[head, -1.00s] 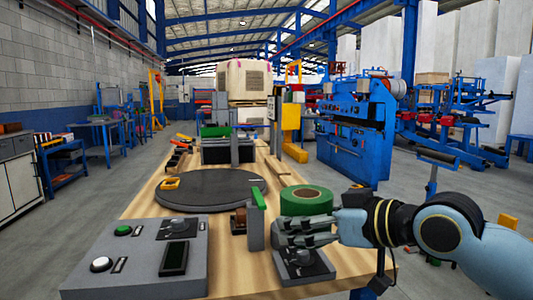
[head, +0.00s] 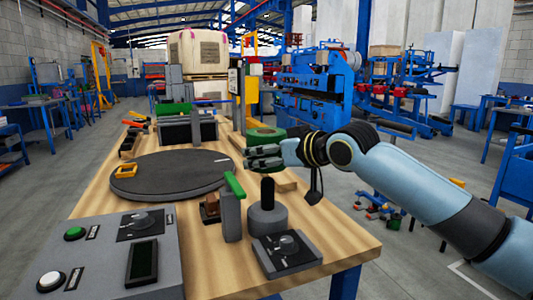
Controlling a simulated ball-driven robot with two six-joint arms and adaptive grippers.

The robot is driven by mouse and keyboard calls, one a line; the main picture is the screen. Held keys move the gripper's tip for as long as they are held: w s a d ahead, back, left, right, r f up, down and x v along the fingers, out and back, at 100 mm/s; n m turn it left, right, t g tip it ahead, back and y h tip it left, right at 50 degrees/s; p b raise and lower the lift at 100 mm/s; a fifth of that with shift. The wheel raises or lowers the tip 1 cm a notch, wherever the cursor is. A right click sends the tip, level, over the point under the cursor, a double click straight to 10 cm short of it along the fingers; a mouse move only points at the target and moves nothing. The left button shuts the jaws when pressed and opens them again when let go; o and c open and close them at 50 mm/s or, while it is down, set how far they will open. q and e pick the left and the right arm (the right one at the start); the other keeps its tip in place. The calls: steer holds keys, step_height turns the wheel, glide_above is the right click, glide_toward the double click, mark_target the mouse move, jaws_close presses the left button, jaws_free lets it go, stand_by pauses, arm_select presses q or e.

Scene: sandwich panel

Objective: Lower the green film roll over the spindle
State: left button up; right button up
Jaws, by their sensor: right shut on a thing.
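The green film roll (head: 265,133) is a thick ring, partly hidden behind the fingers of my right gripper (head: 262,157). That gripper is shut on the roll. The black upright spindle (head: 267,192) stands on a round grey base (head: 267,218) on the near right of the table. Its top is free, and the roll is beyond it, apart from it. How high the roll is above the table is hard to tell. My left gripper is not in view.
A dark round turntable (head: 172,174) lies left of the spindle. A small grey post with a green top (head: 233,205) stands close beside it. A knob box (head: 286,252) is in front, and a grey control panel (head: 110,250) is at the near left.

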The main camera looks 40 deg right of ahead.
mark_target(272, 185)
step_height(272, 185, down, 7)
steer(key=b, duration=0.4)
steer(key=shift+r, duration=0.2)
steer(key=shift+f, duration=0.45)
steer(key=shift+s+p, duration=0.25)
steer(key=shift+p, duration=0.1)
steer(key=o, duration=1.2)
steer(key=v, duration=0.6)
steer(key=shift+s+d, duration=0.1)
steer(key=shift+s, duration=0.05)
steer(key=shift+s+r, duration=0.3)
steer(key=shift+s, duration=0.25)
